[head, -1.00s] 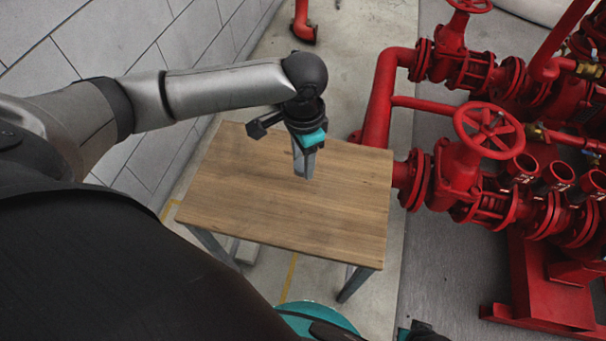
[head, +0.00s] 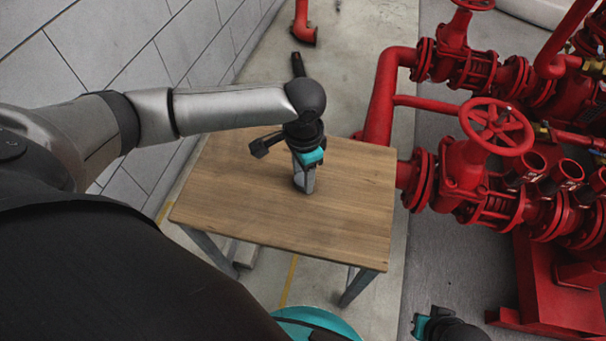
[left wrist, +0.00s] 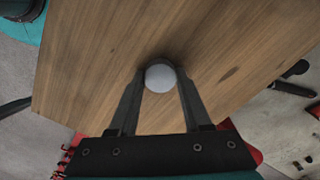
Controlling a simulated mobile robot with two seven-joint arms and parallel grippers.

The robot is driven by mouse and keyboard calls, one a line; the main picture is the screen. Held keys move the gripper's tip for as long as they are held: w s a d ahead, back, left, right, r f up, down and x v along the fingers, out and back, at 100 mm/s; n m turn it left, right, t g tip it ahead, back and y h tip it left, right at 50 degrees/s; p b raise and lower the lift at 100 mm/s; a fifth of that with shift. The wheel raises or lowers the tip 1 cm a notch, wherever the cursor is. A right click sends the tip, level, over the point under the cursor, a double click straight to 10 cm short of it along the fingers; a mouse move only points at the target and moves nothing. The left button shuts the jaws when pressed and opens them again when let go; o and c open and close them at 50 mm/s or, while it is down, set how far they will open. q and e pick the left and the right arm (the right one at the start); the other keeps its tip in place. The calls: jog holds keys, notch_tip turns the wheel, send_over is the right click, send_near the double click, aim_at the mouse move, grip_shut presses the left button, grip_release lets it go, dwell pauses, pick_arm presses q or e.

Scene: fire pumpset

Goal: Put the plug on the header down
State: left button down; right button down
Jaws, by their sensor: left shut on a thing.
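My left gripper (head: 305,188) points down at the wooden table (head: 235,190), with its fingertips at or just above the top; I cannot tell if they touch. In the left wrist view its fingers (left wrist: 160,78) are shut on a pale grey round plug (left wrist: 160,75), seen end-on against the wood. The plug is mostly hidden by the fingers in the head view. The red header (head: 552,215), with several short open stubs, stands to the right of the table. A black and teal part of my right arm shows at the bottom right; its fingers cannot be made out.
A red handwheel valve (head: 497,125) and red pipework stand close to the table's right edge. A grey block wall (head: 110,45) runs along the left. The table top around the gripper is bare. A red pipe elbow (head: 303,32) stands on the floor behind.

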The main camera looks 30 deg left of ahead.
pick_arm(q)
jog(key=shift+c, duration=1.8)
grip_release()
jog(key=shift+f, duration=0.1)
pick_arm(e)
jog(key=shift+f, duration=0.1)
jog(key=shift+f, duration=0.1)
pick_arm(q)
jog(key=shift+r, duration=0.4)
notch_tip(320, 180, up, 7)
jog(key=p, duration=0.4)
notch_tip(320, 180, up, 4)
jog(key=p, duration=0.2)
jog(key=shift+r+p, duration=0.25)
jog(key=shift+p, duration=0.05)
pick_arm(e)
jog(key=s+d+f+g, duration=0.1)
jog(key=s+d+f, duration=0.3)
jog(key=s+f, duration=0.3)
notch_tip(320, 180, down, 4)
jog(key=shift+s+d+r, duration=0.1)
jog(key=shift+s+d, duration=0.05)
jog(key=shift+d, duration=0.05)
